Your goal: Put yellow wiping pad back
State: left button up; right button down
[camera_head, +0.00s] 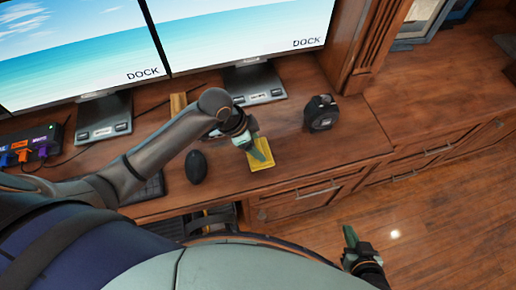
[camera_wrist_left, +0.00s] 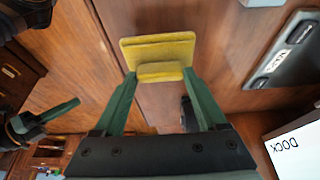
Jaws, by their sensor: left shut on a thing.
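The yellow wiping pad (camera_head: 262,161) is a flat rectangular block with a raised grip. In the left wrist view the pad (camera_wrist_left: 158,50) shows its flat plate and the smaller grip block in front. My left gripper (camera_head: 258,149) is shut on the grip block, with one green finger (camera_wrist_left: 160,75) at each side. The pad appears at the desk's front part, right of the black mouse; I cannot tell whether it touches the desktop. My right gripper (camera_head: 351,238) hangs over the floor in front of the desk. Its fingers overlap, so its opening is unclear.
Two monitors (camera_head: 245,40) stand at the back of the wooden desk (camera_head: 290,150). A black mouse (camera_head: 196,167) lies left of the pad, and a black tape measure (camera_head: 321,113) stands to its right. A hub with cables (camera_head: 35,145) is at far left. The desktop between pad and tape measure is clear.

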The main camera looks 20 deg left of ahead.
pick_arm(q)
jog(key=shift+w+d+f, duration=0.15)
jog(key=shift+d+f, duration=0.05)
jog(key=shift+f, duration=1.65)
jog(key=shift+f, duration=0.1)
jog(key=o, duration=1.1)
jog(key=v, duration=1.2)
jog(key=shift+a, duration=0.1)
